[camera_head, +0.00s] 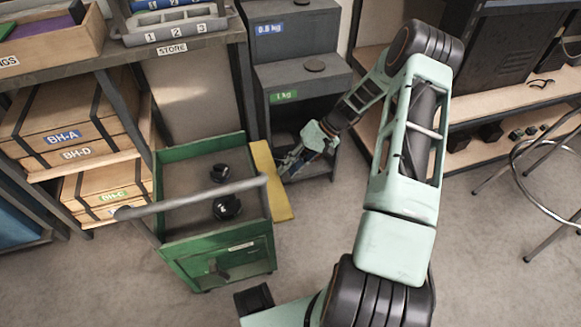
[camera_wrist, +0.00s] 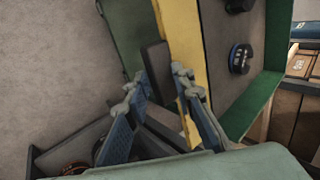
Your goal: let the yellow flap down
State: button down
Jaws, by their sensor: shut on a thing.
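The yellow flap (camera_head: 271,182) runs along the right side of the green cart (camera_head: 218,258). In the wrist view the flap (camera_wrist: 176,40) is a long yellow strip beside the cart's grey bed (camera_wrist: 224,62). My gripper (camera_head: 290,164) is at the flap's right edge in the head view. The finger contact is partly hidden, and I cannot tell the flap's exact tilt.
A dark grey step unit (camera_head: 297,85) stands behind my gripper. Shelves with wooden boxes (camera_head: 80,135) are at the left. Floor (camera_head: 330,225) is clear right of the flap.

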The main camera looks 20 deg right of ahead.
jog(key=shift+s+a+f, duration=0.3)
jog(key=shift+a+f, duration=0.1)
jog(key=shift+f, duration=0.35)
jog(key=c, duration=2)
grip_release()
jog(key=shift+o, duration=0.3)
jog(key=shift+a+f, duration=0.1)
jog(key=shift+f, duration=0.05)
jog(key=shift+w, duration=0.1)
jog(key=shift+d, duration=0.4)
jog(key=v, duration=1.2)
jog(key=shift+w+a+r, duration=0.25)
jog(key=shift+a+r, duration=0.1)
